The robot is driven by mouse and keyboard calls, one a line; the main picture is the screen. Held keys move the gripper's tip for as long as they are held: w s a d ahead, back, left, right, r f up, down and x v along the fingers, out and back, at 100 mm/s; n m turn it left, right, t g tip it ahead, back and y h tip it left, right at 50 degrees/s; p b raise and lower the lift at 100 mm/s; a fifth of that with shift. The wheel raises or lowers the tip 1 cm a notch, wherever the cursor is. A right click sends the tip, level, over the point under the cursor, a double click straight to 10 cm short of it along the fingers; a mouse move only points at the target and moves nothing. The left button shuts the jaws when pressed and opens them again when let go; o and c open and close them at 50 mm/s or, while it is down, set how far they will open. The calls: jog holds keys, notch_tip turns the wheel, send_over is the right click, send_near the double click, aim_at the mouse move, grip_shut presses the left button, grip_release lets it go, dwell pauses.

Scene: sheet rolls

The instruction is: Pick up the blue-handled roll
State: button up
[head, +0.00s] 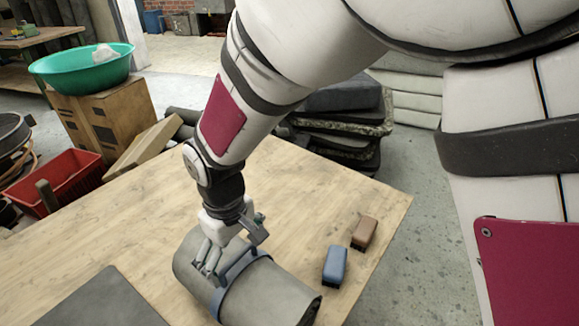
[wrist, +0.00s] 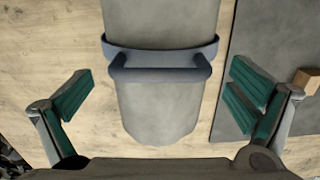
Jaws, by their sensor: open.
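A grey rolled sheet (head: 275,295) lies on the wooden table at the front. A blue strap with a raised blue handle (head: 237,267) goes around it. My gripper (head: 232,253) is over the roll close to the handle, with its fingers spread. In the wrist view the blue handle (wrist: 160,75) runs crosswise on the roll (wrist: 160,112), between my open green-padded fingers (wrist: 160,92). The fingers are apart, one out to each side of the roll, and nothing is held. I cannot tell how high they are above the roll.
A blue block (head: 335,264) and a brown block (head: 364,233) stand right of the roll near the table edge. A dark flat sheet (head: 105,300) lies to its left. The table (head: 120,235) behind is mostly clear. Stacked dark sheets (head: 340,125) stand beyond.

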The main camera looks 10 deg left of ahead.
notch_tip(320, 180, down, 2)
jog(key=shift+f, duration=0.1)
jog(key=c, duration=1.6)
jog(key=shift+r, duration=0.25)
